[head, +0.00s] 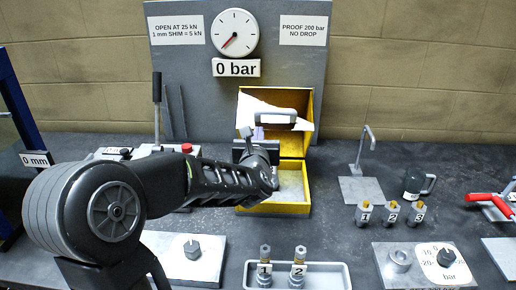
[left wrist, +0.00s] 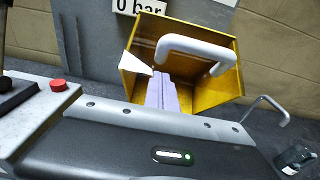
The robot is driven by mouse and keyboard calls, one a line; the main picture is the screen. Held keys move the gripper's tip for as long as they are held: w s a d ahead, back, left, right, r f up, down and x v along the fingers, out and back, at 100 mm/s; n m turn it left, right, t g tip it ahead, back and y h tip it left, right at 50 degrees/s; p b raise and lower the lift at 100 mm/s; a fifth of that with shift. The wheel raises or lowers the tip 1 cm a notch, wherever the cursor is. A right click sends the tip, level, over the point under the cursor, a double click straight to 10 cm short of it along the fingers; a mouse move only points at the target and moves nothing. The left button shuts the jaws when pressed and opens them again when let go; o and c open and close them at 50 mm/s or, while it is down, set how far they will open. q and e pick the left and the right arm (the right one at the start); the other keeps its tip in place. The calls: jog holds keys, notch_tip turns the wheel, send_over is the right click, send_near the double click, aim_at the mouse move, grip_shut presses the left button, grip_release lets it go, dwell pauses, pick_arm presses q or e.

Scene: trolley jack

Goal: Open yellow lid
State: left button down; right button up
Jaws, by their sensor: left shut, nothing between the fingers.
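The yellow lid (head: 306,113) stands raised at the back of a yellow box (head: 290,208), whose open front part shows below it. In the left wrist view the lid (left wrist: 222,88) fills the upper middle. A grey bar handle (head: 275,113) shows in front of the lid; it looks pale in the left wrist view (left wrist: 190,44). I cannot tell what it is fixed to. My left gripper (head: 258,133) is shut and empty in front of the lid; its lilac fingers (left wrist: 162,92) point toward it. Contact cannot be told. My right gripper is not in view.
A pressure gauge (head: 235,34) hangs on the grey back panel (head: 185,85). A grey hook stand (head: 362,187) and a dark mug-like item (head: 416,183) stand right of the box. A tray (head: 335,276) with two fittings lies in front. A red button (head: 187,148) is left.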

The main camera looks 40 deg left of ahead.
aim_at(259, 117)
pick_arm(q)
jog(key=shift+g, duration=0.3)
jog(key=w+a+r+p, duration=0.2)
jog(key=w+r, duration=0.1)
jog(key=shift+w+a+r, duration=0.25)
jog(key=shift+r, duration=0.05)
jog(key=shift+w+a+r+g+h+p, duration=0.1)
jog(key=shift+w+a+g+h+p, duration=0.25)
jog(key=shift+p, duration=0.55)
jog(key=shift+f, duration=0.2)
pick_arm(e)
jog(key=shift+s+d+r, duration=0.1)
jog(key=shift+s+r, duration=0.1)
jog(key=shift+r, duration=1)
